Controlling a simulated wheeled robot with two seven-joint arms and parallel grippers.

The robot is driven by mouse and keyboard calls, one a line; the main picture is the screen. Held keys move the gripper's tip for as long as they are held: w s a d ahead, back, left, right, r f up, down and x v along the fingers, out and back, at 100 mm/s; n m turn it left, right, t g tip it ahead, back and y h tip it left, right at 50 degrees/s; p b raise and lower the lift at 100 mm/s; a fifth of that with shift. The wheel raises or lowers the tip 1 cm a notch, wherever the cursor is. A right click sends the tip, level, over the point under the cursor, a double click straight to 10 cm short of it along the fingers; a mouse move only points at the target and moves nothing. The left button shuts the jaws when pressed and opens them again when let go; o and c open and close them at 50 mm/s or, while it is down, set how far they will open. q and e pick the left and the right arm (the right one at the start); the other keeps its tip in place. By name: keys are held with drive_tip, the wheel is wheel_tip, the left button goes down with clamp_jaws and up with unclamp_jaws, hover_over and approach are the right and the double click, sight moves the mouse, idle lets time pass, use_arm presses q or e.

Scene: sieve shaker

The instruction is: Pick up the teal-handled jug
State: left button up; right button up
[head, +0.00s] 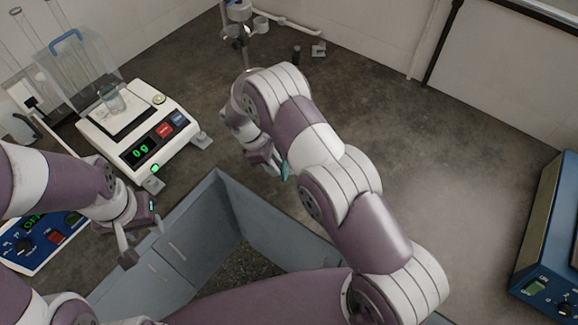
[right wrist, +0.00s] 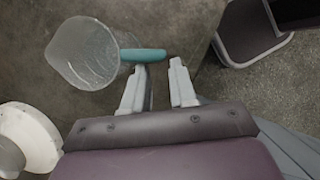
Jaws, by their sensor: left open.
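The clear jug (right wrist: 84,52) stands on the dark surface at the upper left of the right wrist view. Its teal handle (right wrist: 143,55) points right, toward my right gripper (right wrist: 160,65). That gripper is open; the handle lies just past the left fingertip, its end across the gap between the fingers. I cannot tell whether they touch. In the head view a bit of teal handle (head: 284,171) shows beside my right gripper (head: 264,160), and my right arm hides the jug's body. My left gripper (head: 140,238) is open and empty at the left.
A white balance (head: 175,133) with a glass vessel (head: 111,98) on it stands at the left. A blue-panelled device (head: 45,240) is at lower left, another box (head: 545,245) at far right. Grey-blue panels (head: 200,225) are in front. The surface right of my right arm is clear.

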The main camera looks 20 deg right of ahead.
drive_tip(key=p+x, duration=0.2)
drive_tip(key=x, duration=0.2)
drive_tip(key=shift+s+d, duration=0.1)
drive_tip(key=shift+s, duration=0.1)
drive_tip(key=shift+d+f, duration=0.1)
drive_tip(key=shift+f, duration=0.1)
clamp_jaws()
use_arm(q)
wheel_tip(320, 180, up, 2)
drive_tip(key=shift+r, duration=0.2)
drive_tip(key=shift+f, duration=0.1)
use_arm(e)
drive_tip(key=shift+r, duration=0.2)
drive_tip(key=shift+r+b, duration=0.6)
drive_tip(key=shift+r, duration=0.25)
use_arm(q)
wheel_tip(320, 180, down, 4)
drive_tip(key=b, duration=0.3)
use_arm(e)
drive_tip(key=s+d+r, duration=0.4)
drive_tip(key=s+r, duration=0.5)
drive_tip(key=s, duration=0.1)
drive_tip(key=shift+s+d, duration=0.25)
drive_tip(key=shift+d, duration=0.15)
